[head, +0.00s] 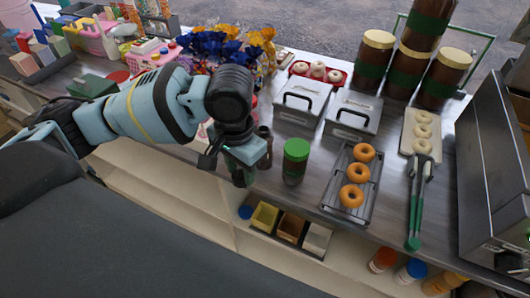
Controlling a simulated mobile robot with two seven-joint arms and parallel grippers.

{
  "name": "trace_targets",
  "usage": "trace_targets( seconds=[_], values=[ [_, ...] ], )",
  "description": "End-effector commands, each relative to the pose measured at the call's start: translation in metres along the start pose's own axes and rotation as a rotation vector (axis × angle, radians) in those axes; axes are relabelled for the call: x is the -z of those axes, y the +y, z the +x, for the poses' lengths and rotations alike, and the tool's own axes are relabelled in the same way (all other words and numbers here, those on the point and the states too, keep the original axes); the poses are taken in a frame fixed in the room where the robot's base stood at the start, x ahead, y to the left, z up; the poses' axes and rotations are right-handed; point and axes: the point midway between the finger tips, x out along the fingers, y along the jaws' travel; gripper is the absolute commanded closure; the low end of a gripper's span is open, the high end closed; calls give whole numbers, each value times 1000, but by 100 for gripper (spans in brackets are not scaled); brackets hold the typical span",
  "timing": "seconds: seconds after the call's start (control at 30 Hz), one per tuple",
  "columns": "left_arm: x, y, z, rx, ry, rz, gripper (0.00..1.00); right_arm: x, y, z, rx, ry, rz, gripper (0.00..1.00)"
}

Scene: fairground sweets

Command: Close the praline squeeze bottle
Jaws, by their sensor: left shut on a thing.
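A small dark brown container with a green lid (296,157) stands upright near the front edge of the counter; I cannot tell for sure whether it is the praline squeeze bottle. The lid sits on top of it. My left gripper (241,168) points down just left of it, near the counter's front edge, apart from it. The gripper is shut on a dark thing, mostly hidden by the fingers and wrist, so I cannot tell what it is. A brown object (265,140) shows partly behind the gripper. My right gripper is not in view.
Two grey lidded boxes (352,116) stand behind the container. A rack of doughnuts (353,187) and green-handled tongs (417,205) lie to the right. Large brown jars (407,70) stand at the back. Small bins (264,217) sit on a shelf below the counter.

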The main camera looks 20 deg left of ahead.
Motion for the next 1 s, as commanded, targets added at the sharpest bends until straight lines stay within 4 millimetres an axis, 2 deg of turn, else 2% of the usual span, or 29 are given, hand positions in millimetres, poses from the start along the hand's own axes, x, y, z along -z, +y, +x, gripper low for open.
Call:
trace_targets(
  seconds=[0.1, 0.23, 0.6, 0.77, 1.0],
  values=[
    [-8, -2, 5, 0, -2, -145, 83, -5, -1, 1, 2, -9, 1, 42],
    [-13, -4, 6, 1, -1, -246, 83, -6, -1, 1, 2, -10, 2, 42],
    [-15, -4, 6, 2, 0, -288, 83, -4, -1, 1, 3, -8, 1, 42],
    [-15, -4, 6, 2, 0, -287, 83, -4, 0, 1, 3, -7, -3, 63],
    [-15, -4, 6, 2, 0, -286, 83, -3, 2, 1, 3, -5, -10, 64]
  ],
)
